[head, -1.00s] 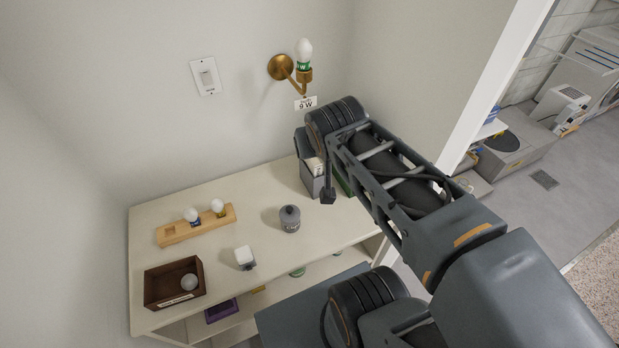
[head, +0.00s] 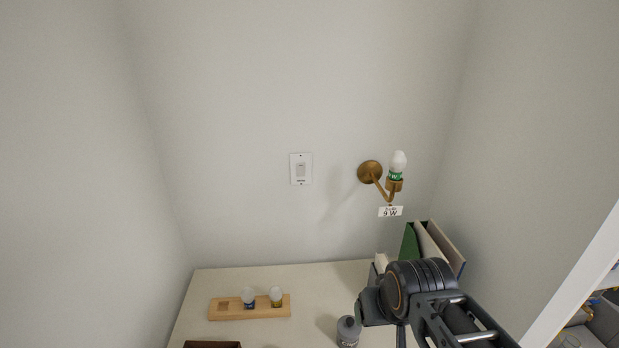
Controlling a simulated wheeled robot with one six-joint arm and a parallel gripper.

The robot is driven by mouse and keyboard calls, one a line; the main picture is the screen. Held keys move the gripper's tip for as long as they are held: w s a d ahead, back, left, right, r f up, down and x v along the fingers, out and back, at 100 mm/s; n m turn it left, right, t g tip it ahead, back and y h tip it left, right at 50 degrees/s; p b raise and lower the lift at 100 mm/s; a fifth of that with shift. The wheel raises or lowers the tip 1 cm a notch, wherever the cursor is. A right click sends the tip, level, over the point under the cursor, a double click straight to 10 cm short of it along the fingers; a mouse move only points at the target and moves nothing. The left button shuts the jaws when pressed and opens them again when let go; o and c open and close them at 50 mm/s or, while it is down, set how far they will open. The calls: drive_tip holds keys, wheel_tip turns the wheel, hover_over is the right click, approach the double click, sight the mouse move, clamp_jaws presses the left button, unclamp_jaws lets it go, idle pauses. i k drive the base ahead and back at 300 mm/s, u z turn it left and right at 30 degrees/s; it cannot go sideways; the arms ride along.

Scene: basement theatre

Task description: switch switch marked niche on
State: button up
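A white wall switch plate (head: 301,169) with a grey rocker is on the back wall, left of a brass wall lamp. Small lettering under the rocker is too small to read. Whether the rocker is on or off I cannot tell. My arm reaches in from the lower right, in front of the counter and below the lamp. My gripper's fingers are not visible, so its state does not show. The arm is well below and to the right of the switch, apart from it.
The brass wall lamp (head: 371,172) holds a white bulb (head: 398,163) above a "9 W" tag (head: 390,211). On the counter (head: 215,285) are a wooden bulb holder (head: 230,311), a grey canister (head: 348,332), a dark box (head: 212,345) and upright folders (head: 437,243). The wall around the switch is clear.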

sight(300, 168)
drive_tip(key=k, duration=1.35)
drive_tip(key=u, duration=0.5)
drive_tip(key=i, duration=1.55)
drive_tip(key=z, duration=0.5)
